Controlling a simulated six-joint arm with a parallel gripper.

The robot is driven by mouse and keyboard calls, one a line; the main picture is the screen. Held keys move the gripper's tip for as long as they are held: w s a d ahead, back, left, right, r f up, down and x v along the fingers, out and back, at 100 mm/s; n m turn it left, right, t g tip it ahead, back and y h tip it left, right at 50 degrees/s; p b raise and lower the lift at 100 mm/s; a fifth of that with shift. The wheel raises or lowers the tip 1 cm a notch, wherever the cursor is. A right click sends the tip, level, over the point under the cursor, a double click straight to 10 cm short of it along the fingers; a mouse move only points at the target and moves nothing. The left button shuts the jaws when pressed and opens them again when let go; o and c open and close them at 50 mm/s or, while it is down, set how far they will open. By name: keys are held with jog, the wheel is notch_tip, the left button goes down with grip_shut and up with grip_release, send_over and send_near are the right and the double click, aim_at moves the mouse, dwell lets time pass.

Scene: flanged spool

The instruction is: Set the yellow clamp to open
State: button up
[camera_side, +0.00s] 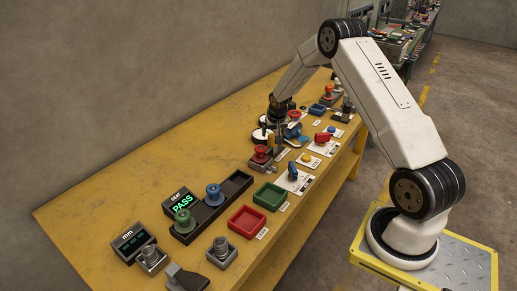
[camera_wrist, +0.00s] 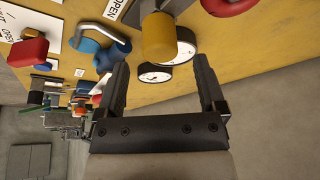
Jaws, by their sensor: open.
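In the wrist view the yellow clamp (camera_wrist: 158,38) shows as a thick yellow cylindrical grip with a dark part above it. A white label reading OPEN (camera_wrist: 116,9) lies beside it at the upper left. My gripper (camera_wrist: 161,62) is open, with one finger on each side of the line to the yellow grip. The grip appears just beyond the fingertips, and I cannot tell if they touch it. In the side view my gripper (camera_side: 277,128) is low over the bench, and the clamp is not clearly visible there, partly hidden behind my gripper and nearby items.
Two white dials (camera_wrist: 154,72) sit close behind the grip. A blue padlock-like item (camera_wrist: 106,52) and a red knob (camera_wrist: 28,52) lie to the left. On the bench (camera_side: 110,190), a red spool (camera_side: 261,153) and a red tray (camera_side: 247,222) stand nearer the camera.

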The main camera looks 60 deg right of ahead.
aim_at(273, 136)
jog(key=shift+x, duration=2.3)
jog(key=shift+c, duration=0.3)
grip_shut()
